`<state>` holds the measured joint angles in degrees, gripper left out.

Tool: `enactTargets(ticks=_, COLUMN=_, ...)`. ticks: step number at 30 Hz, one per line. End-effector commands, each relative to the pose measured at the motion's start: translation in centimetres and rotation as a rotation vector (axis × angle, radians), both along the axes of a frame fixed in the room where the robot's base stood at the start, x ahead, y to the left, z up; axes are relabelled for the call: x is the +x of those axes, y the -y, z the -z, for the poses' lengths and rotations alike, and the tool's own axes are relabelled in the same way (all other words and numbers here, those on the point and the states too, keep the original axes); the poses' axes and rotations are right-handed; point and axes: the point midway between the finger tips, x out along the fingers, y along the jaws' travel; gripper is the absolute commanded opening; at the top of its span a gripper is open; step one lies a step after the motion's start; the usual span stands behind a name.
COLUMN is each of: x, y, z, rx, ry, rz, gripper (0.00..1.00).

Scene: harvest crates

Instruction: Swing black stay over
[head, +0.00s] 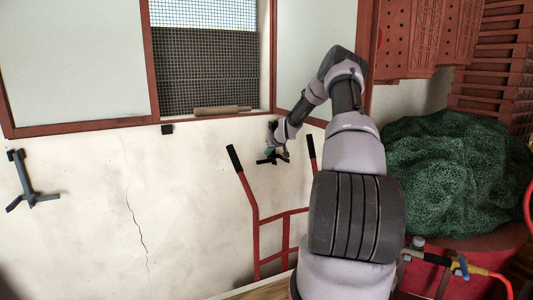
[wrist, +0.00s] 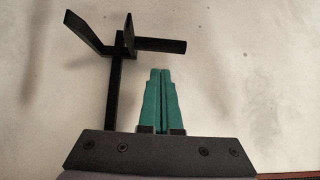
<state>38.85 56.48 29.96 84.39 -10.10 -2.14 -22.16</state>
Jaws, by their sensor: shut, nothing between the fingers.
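A black metal fitting on the wall, which looks like the stay, shows in the wrist view (wrist: 117,75) as an upright bar with arms spreading at its top. One arm points up left and one reaches right above my fingertips. In the head view it shows in part (head: 266,161) below the window's right side, partly hidden by my gripper. My gripper (wrist: 160,72) has its green fingers shut together and empty, right of the upright bar and under the right-hand arm. In the head view my gripper (head: 281,150) is close to the wall; contact with the fitting cannot be told.
A similar dark bracket (head: 28,182) is on the wall at far left. A small black block (head: 167,129) sits under the red-framed window. A wooden roller (head: 221,110) lies on its sill. A red hand truck (head: 254,215) stands below my gripper. Green netting (head: 450,170) fills the right.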

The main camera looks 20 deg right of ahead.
Motion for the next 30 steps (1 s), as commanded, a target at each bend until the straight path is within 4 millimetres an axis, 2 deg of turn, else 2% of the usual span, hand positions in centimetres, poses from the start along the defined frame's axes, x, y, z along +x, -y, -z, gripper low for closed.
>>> enactTargets(ticks=4, x=2.2, y=-0.3, z=2.1, rx=0.003, ry=-0.003, rz=0.000, gripper=0.00)
enactTargets(ticks=12, x=5.3, y=-0.3, z=4.5, rx=0.001, ry=-0.002, rz=-0.001, gripper=0.00)
enactTargets(ticks=18, x=6.0, y=-0.3, z=5.1, rx=0.001, ry=-0.003, rz=0.000, gripper=0.00)
enactTargets(ticks=30, x=5.9, y=-0.3, z=5.0, rx=0.000, ry=-0.009, rz=0.000, gripper=0.00)
